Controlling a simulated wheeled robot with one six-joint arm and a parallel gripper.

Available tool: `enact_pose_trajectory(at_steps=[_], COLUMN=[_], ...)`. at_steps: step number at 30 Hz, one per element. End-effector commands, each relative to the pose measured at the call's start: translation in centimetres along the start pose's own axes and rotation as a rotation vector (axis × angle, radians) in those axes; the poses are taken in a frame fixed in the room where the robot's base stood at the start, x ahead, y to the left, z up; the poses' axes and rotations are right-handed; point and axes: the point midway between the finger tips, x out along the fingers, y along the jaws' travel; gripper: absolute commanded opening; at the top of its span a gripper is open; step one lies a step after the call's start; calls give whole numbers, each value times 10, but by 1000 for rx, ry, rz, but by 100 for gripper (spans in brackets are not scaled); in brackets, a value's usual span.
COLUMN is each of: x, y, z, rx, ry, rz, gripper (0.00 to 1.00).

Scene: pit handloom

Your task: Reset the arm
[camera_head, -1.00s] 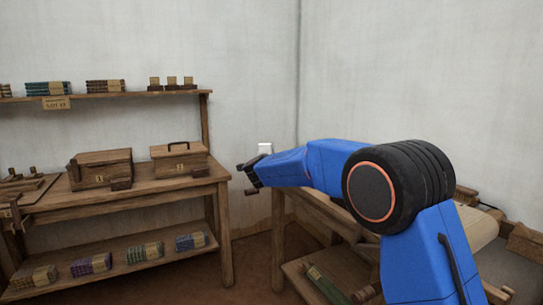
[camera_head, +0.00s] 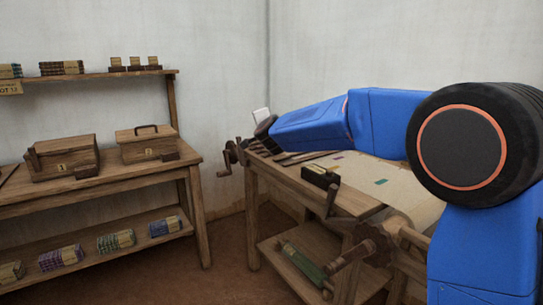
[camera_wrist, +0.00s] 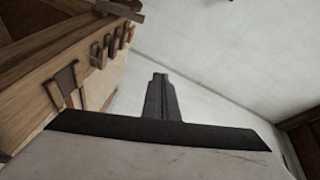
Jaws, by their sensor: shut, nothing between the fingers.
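My arm extends from the right edge of the head view, its blue links reaching left across the wooden loom table (camera_head: 290,180). In the wrist view my gripper (camera_wrist: 160,80) shows as dark fingers pressed together, with nothing between them. It points toward a pale wall. In the head view the arm's dark end is above the loom table's far left corner, and the fingers themselves cannot be made out there.
A wooden bench (camera_head: 100,186) at left holds two lidded boxes (camera_head: 62,158) (camera_head: 147,143). Cloth bundles (camera_head: 116,240) lie on its lower shelf. A crank handle (camera_head: 228,160) sticks out at the loom table's left. Brown floor is open between bench and loom.

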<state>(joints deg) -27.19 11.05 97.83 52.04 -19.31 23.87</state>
Motion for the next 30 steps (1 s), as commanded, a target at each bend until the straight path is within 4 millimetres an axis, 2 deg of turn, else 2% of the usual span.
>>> enact_pose_trajectory(at_steps=[1, 7, 14, 20, 30], x=[-17, -84, -169, -249, -387], y=[0, 17, 54, 101, 198], z=[-12, -40, -63, -79, -96], rx=[-34, -196, -382, -538, -766], ry=[-21, -128, -247, -347, -510], rz=[7, 55, 135, 224, 412], gripper=[0, 0, 0, 0, 0])
